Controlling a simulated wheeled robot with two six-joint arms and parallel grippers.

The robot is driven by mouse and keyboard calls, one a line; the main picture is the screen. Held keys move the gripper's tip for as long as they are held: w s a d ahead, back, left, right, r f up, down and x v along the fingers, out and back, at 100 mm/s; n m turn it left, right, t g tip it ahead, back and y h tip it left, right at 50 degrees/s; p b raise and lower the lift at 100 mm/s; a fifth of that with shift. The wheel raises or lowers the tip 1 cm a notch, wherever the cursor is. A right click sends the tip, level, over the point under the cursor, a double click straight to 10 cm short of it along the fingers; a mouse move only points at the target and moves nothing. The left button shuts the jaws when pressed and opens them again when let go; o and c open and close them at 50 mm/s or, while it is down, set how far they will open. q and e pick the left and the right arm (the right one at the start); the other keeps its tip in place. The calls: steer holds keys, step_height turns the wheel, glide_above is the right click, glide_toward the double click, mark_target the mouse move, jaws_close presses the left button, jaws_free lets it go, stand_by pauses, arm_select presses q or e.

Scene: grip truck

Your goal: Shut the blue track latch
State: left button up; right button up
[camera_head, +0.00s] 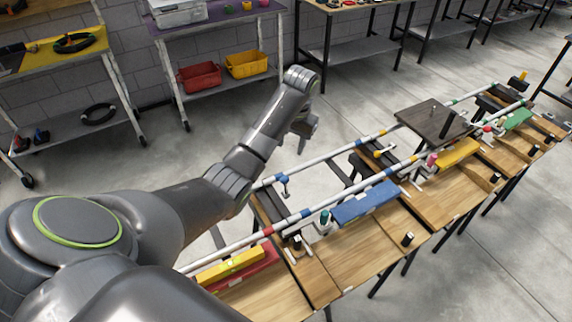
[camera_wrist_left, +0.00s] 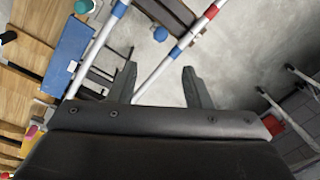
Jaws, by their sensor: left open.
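A small blue latch (camera_head: 284,183) sits on the far white rail (camera_head: 330,153) of the track, near its left part. What looks like the same blue piece shows in the left wrist view (camera_wrist_left: 160,33), beyond the fingertips. Whether the latch stands open or shut is too small to tell. My left gripper (camera_head: 303,143) hangs above and behind the far rail, apart from the latch. In the left wrist view its two fingers (camera_wrist_left: 160,78) are spread and empty, with the banded rail passing behind them. My right gripper is out of view.
A long blue block (camera_head: 365,203) lies by the near rail, with a teal-topped piece (camera_head: 324,218) beside it. A dark plate (camera_head: 433,120) bridges the rails farther right. Wooden tables (camera_head: 350,255) line the near side. Open floor lies behind the track.

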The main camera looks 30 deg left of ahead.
arm_select(q)
steer(key=b, duration=0.2)
glide_above(285, 177)
steer(key=f, duration=0.5)
steer(key=d+f, duration=0.1)
steer(key=f, duration=0.2)
steer(key=shift+f, duration=0.35)
steer(key=f, duration=0.5)
steer(key=a+f, duration=0.1)
steer(key=f, duration=0.2)
steer(key=shift+f, duration=0.15)
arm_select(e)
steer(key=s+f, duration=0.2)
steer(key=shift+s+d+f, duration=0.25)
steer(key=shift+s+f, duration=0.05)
arm_select(q)
steer(key=shift+c, duration=0.4)
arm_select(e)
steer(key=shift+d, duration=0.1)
arm_select(q)
jaws_close()
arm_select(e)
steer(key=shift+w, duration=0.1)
